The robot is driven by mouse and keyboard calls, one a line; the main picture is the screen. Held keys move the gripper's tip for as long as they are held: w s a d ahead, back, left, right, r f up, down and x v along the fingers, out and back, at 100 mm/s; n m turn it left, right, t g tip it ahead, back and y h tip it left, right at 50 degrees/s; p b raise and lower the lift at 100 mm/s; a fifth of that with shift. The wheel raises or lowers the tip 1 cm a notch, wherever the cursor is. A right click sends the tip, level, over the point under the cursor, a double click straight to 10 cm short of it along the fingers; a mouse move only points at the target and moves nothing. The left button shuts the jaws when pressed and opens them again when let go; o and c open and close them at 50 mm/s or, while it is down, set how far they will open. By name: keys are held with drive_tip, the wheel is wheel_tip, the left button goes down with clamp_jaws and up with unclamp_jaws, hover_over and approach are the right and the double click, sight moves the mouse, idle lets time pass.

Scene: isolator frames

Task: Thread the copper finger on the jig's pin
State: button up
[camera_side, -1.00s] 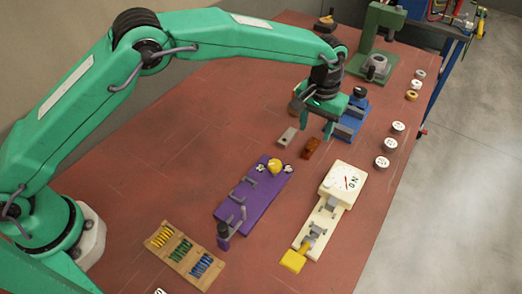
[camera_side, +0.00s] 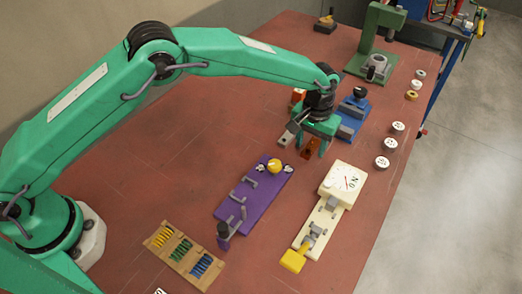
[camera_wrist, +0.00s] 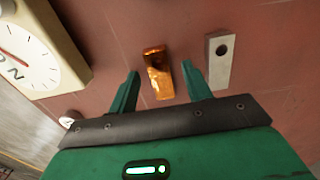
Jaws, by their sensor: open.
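The copper finger (camera_side: 311,146) is a short copper-brown bar lying on the red table. In the wrist view, the copper finger (camera_wrist: 158,78) lies between my two green fingertips, with a gap on each side. My gripper (camera_side: 309,143) is open and low over it; the wrist view shows my gripper (camera_wrist: 161,72) with nothing pinched. In the side view my fingers partly cover the copper finger. I cannot tell which fixture is the jig, and I cannot make out its pin.
A grey bar with a hole (camera_wrist: 218,62) lies right beside my right finger in the wrist view. A purple board (camera_side: 235,215) with grey loops and a cream dial fixture (camera_side: 342,182) stand nearer the camera. A blue fixture (camera_side: 353,115) is behind. Bare table lies between them.

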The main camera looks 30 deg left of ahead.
sight(311, 149)
idle(0.4)
clamp_jaws()
drive_tip(key=shift+r, duration=0.15)
drive_tip(key=shift+r, duration=0.6)
drive_tip(key=r, duration=0.3)
drive_tip(key=shift+s+d, duration=0.2)
drive_tip(key=shift+s, duration=0.05)
drive_tip(key=s+d+r, duration=0.5)
drive_tip(key=s+r, duration=0.1)
drive_tip(key=s, duration=0.3)
drive_tip(key=shift+s+r, duration=0.3)
drive_tip(key=shift+s, duration=0.1)
drive_tip(key=shift+d, duration=0.1)
